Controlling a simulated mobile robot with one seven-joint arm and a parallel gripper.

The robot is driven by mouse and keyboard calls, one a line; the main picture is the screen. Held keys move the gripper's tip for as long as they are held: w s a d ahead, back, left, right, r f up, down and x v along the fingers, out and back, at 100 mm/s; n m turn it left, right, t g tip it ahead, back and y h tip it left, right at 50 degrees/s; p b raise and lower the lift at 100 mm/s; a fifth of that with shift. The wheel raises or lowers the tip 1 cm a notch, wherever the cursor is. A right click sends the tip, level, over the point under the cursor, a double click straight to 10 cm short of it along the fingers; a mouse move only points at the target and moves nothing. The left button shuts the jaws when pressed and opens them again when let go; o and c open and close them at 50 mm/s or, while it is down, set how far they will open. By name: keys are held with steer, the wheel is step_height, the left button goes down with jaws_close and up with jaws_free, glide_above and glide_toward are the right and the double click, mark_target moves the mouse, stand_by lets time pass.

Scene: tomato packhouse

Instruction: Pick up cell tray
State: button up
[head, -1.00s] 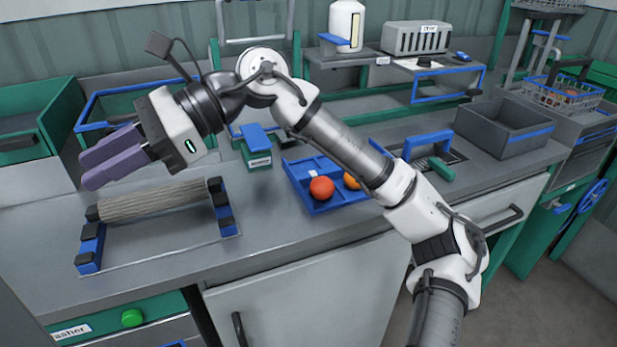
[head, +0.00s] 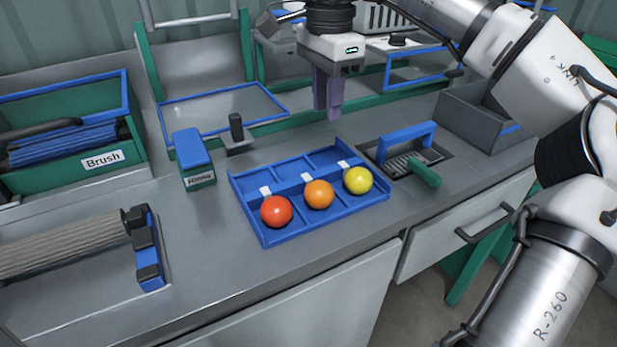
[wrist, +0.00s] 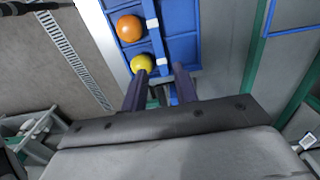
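The cell tray (head: 335,212) is a blue tray with low dividers, lying flat on the grey worktop in the head view. Its front cells hold a red tomato (head: 276,211), an orange tomato (head: 319,194) and a yellow tomato (head: 358,180); its back cells look empty. My gripper (head: 328,114) points down above the worktop, behind the tray in the picture, holding nothing. In the wrist view its two purple fingers (wrist: 159,76) are apart, near the yellow tomato's end of the tray (wrist: 182,18). The orange (wrist: 130,28) and yellow (wrist: 142,64) tomatoes show there; the red one does not.
A blue and green "Rinse" block (head: 194,160) and a black peg (head: 237,130) stand to the left. A roller (head: 65,245) lies at front left.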

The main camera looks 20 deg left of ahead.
glide_above(320, 172)
steer(key=f, duration=0.7)
steer(key=shift+w+d+f+b, duration=0.1)
steer(key=shift+w+d+b, duration=0.1)
steer(key=shift+w+b, duration=0.15)
steer(key=shift+s+a+f, duration=0.1)
steer(key=shift+s+f, duration=0.1)
steer(key=shift+f, duration=1.2)
steer(key=shift+s+a+f, duration=0.1)
steer(key=shift+s+f, duration=0.1)
steer(key=shift+f, duration=1.15)
jaws_close()
